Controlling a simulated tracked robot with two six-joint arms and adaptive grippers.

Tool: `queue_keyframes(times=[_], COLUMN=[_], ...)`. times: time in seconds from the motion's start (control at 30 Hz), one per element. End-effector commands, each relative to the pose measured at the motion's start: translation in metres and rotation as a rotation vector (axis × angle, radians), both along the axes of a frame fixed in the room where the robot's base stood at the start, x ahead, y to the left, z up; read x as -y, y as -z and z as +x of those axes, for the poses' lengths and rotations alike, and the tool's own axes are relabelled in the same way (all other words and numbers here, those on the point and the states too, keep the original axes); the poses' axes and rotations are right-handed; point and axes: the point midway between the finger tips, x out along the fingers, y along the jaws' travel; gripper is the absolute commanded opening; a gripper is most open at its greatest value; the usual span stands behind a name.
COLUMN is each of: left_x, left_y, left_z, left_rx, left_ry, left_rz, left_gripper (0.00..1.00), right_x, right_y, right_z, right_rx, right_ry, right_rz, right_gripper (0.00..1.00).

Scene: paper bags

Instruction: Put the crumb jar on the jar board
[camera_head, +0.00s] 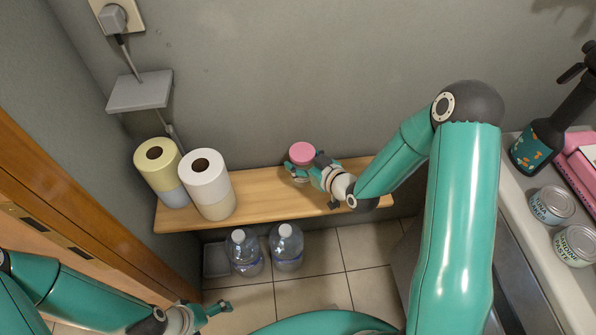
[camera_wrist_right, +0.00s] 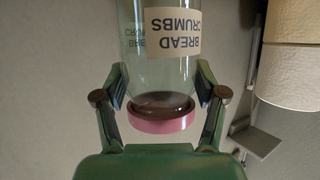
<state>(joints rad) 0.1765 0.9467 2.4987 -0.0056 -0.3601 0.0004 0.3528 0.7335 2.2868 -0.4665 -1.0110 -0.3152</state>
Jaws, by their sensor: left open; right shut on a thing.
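The crumb jar is clear glass with a pink lid (camera_head: 302,153) and a "BREAD CRUMBS" label. In the right wrist view the jar (camera_wrist_right: 160,65) appears inverted, lid at the bottom of the picture. My right gripper (camera_head: 297,170) is shut on the jar, with its fingers on either side of the glass near the lid. In the head view the gripper hides most of the jar's body. The jar is over the back part of the wooden board (camera_head: 265,200); I cannot tell whether it touches it. My left gripper (camera_head: 217,312) is open and empty, low in front of the board.
Paper rolls stand stacked at the board's left end: yellow (camera_head: 155,165) and white (camera_head: 203,175). Water bottles (camera_head: 287,245) stand on the floor beneath. At right, a counter (camera_head: 530,240) holds cans (camera_head: 552,205) and a dark bottle (camera_head: 545,140). The board's middle is clear.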

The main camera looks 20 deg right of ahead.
Motion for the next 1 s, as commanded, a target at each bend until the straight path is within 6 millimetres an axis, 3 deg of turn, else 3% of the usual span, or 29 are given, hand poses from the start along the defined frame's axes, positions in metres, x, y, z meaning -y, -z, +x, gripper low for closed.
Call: queue_keyframes(times=[0.33, 0.77, 0.8, 0.9, 1.0], left_x=[0.0, 0.0, 0.0, 0.0, 0.0], left_y=[0.004, 0.009, 0.007, 0.006, 0.006], left_z=[0.0, 0.0, 0.0, 0.0, 0.0], left_rx=[0.0, 0.0, 0.0, 0.0, 0.0], left_ry=[0.0, 0.0, 0.0, 0.0, 0.0], left_rz=[0.0, 0.0, 0.0, 0.0, 0.0], left_gripper=[0.99, 0.99, 0.99, 0.99, 0.99], right_x=[0.001, 0.001, 0.001, 0.001, 0.001], right_y=[0.037, 0.044, 0.042, 0.042, 0.042], right_z=[0.0, 0.0, 0.0, 0.0, 0.0], right_rx=[0.0, 0.003, 0.001, 0.001, 0.0], right_ry=[0.002, 0.002, 0.002, 0.002, 0.001], right_rz=[0.0, 0.0, -0.001, 0.0, 0.001], right_gripper=[0.2, 0.2, 0.77, 0.94, 0.96])
